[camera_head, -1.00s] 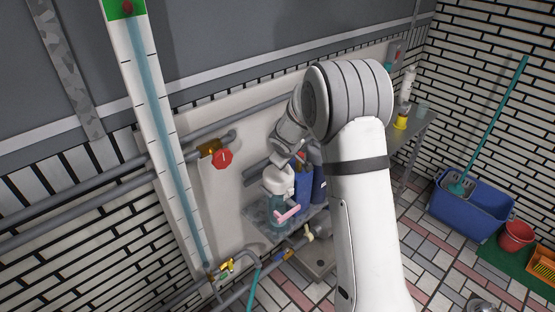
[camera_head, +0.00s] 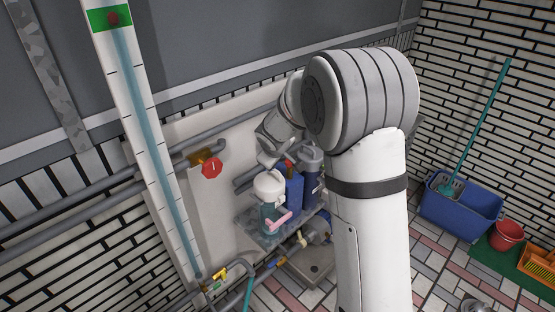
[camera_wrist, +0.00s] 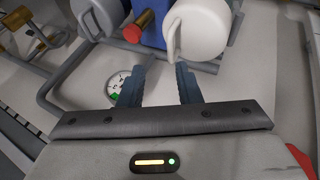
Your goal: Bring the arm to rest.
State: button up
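My arm rises through the middle of the head view and bends over at the elbow, with its wrist reaching back toward the wall shelf. My gripper (camera_wrist: 158,80) shows in the wrist view with its two dark fingers apart and nothing between them. In the wrist view the fingers point toward a white container (camera_wrist: 200,28) and a blue container (camera_wrist: 153,30) with a red cap. A pale wall panel lies behind them. In the head view the fingers are hard to make out near the shelf bottles.
A red valve knob (camera_head: 212,168) and pipes line the wall. A gauge (camera_wrist: 118,84) sits beside the left finger. A blue mop bucket (camera_head: 460,208) and red bucket (camera_head: 506,235) stand right.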

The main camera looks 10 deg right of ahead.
jog(key=s+d+r+m+g, duration=0.1)
jog(key=s+d+r+m, duration=0.1)
jog(key=s, duration=0.9)
jog(key=s+d+r+m+g, duration=0.1)
jog(key=s+d+r+m, duration=0.1)
jog(key=s, duration=1)
jog(key=s+d+r+m+g+y, duration=0.1)
jog(key=s+r+m, duration=0.3)
jog(key=s, duration=0.8)
jog(key=shift+s+d+r+g, duration=0.2)
jog(key=shift+d+r+g, duration=0.15)
jog(key=shift+d, duration=0.45)
